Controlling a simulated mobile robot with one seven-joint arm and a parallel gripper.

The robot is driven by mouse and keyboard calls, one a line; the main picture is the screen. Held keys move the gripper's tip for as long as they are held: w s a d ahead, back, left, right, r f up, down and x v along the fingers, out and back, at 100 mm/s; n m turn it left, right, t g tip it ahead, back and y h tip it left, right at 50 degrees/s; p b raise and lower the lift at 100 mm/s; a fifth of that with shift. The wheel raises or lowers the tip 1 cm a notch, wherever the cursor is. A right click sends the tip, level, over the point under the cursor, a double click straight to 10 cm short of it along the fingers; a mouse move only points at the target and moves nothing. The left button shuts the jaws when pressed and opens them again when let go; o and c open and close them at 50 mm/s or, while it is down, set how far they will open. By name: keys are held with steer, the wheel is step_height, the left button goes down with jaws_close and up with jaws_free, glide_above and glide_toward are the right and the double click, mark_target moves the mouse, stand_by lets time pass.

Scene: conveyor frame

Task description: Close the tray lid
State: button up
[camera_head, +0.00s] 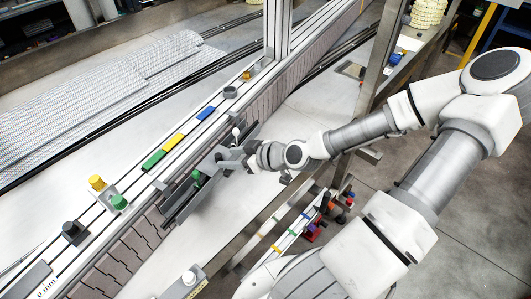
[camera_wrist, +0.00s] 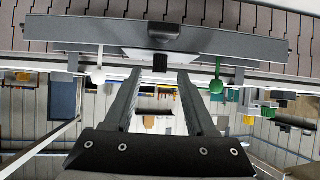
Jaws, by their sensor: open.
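A long dark grey panel, likely the tray lid, stands beside the conveyor in the head view (camera_head: 183,203). In the wrist view the long grey panel (camera_wrist: 240,48) runs across the top, with a black handle-like block (camera_wrist: 165,31) at its middle. Whether the lid is open or shut is unclear. A green knob (camera_head: 196,174) and a white knob (camera_head: 236,131) sit along it; the wrist view shows the white knob (camera_wrist: 98,76) left and the green knob (camera_wrist: 216,86) right. My gripper (camera_head: 224,157) is at the panel's middle. In the wrist view its fingers (camera_wrist: 160,76) are apart, with nothing clearly held.
The brown segmented conveyor (camera_head: 125,243) runs behind the panel. A rail beyond it carries green, yellow and blue blocks (camera_head: 173,142). A yellow and green button box (camera_head: 107,193) stands left. A lower shelf with coloured strips (camera_head: 290,228) lies below my arm.

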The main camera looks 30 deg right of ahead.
steer(key=p+v, duration=1.2)
steer(key=v, duration=0.2)
steer(key=shift+p, duration=0.4)
